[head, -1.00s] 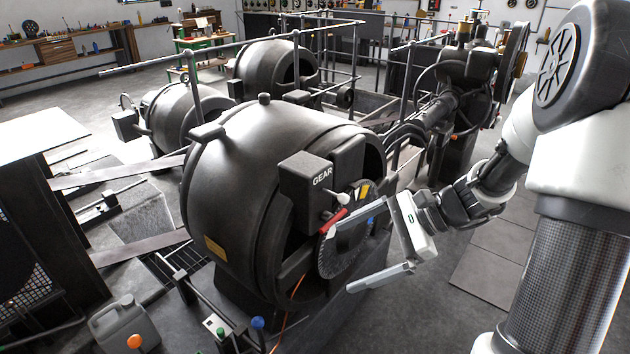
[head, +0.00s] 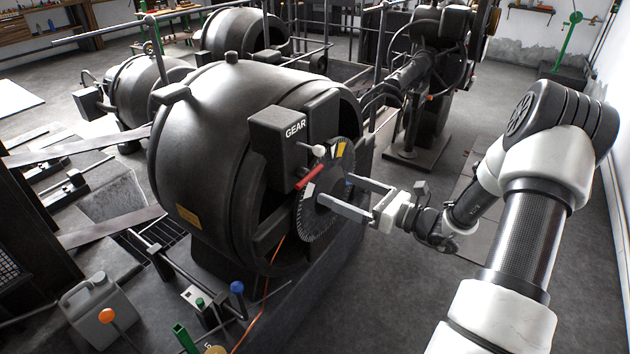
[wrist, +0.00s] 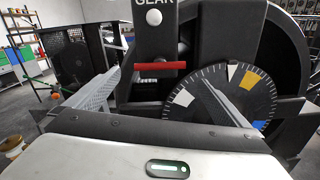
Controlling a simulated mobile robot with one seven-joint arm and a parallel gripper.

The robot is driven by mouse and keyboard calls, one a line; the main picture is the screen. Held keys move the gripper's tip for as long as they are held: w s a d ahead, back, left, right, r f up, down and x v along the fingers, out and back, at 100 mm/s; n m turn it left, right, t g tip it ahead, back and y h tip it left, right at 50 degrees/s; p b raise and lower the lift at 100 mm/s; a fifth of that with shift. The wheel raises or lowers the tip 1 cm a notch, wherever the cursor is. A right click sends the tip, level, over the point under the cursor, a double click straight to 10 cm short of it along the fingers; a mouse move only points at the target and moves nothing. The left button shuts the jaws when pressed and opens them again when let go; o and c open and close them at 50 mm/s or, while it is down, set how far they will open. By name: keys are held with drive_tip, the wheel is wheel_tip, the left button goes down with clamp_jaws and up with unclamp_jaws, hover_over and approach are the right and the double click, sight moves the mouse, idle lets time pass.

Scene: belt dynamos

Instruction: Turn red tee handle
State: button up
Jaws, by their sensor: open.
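The red tee handle (head: 308,178) is a short bar on the front of the black machine, below the box marked GEAR (head: 280,138). In the wrist view the red bar (wrist: 160,66) lies level, ahead of me and between my two fingers. My gripper (head: 335,190) is open and empty, just right of the handle in the head view, with its fingers in front of the graduated dial. I cannot tell how far the fingertips are from the bar. In the wrist view the right finger (wrist: 222,105) covers part of the dial (wrist: 240,92).
A white knob (wrist: 153,18) sticks out above the handle. The dial with white, yellow and blue marks sits close to its right. Blue (head: 236,287) and orange (head: 106,315) knobbed levers and a grey jerrycan (head: 95,312) stand at the front left. Open floor lies below my arm.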

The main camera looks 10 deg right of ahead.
sight(307, 176)
drive_tip(key=x, duration=0.8)
drive_tip(key=shift+w+a+b, duration=0.25)
drive_tip(key=shift+b, duration=0.2)
drive_tip(key=c, duration=0.6)
